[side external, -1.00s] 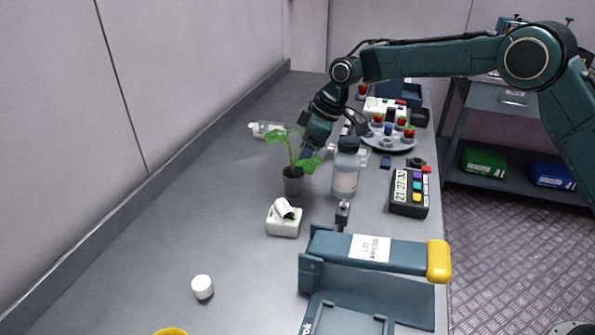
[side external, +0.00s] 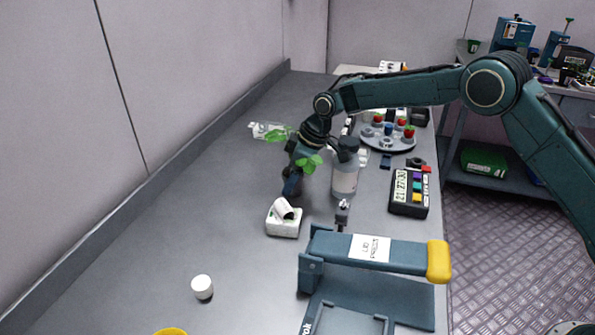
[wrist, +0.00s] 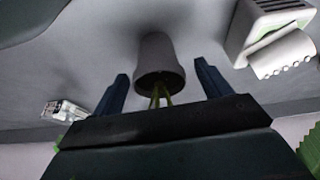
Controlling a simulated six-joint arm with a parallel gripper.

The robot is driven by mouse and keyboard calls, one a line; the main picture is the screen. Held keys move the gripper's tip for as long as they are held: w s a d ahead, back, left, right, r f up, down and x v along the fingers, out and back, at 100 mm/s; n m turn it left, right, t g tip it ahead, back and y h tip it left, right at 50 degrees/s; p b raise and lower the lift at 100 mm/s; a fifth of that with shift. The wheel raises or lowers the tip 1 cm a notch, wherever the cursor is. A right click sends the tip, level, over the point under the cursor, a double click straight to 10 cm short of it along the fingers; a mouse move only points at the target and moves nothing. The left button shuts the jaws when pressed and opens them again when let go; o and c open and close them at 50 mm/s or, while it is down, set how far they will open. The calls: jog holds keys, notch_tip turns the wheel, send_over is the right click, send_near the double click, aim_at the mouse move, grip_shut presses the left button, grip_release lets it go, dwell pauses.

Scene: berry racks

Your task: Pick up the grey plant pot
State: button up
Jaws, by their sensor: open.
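The grey plant pot (wrist: 158,62) shows in the wrist view between the two fingers of my gripper (wrist: 161,78), with gaps on both sides. Green stems run from its rim toward my gripper's palm. My gripper is open. In the side view my gripper (side external: 291,186) is low over the bench at the plant and hides the pot. Green leaves (side external: 312,163) stick out on both sides of it.
A white device with a paper roll (side external: 284,224) stands just in front of the gripper. A clear bottle (side external: 268,130) lies behind. The lid press (side external: 370,249) is front right.

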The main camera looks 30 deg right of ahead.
aim_at(290, 171)
jog(key=shift+x, duration=0.8)
jog(key=c, duration=1.1)
jog(key=shift+r, duration=0.1)
jog(key=shift+r, duration=4.95)
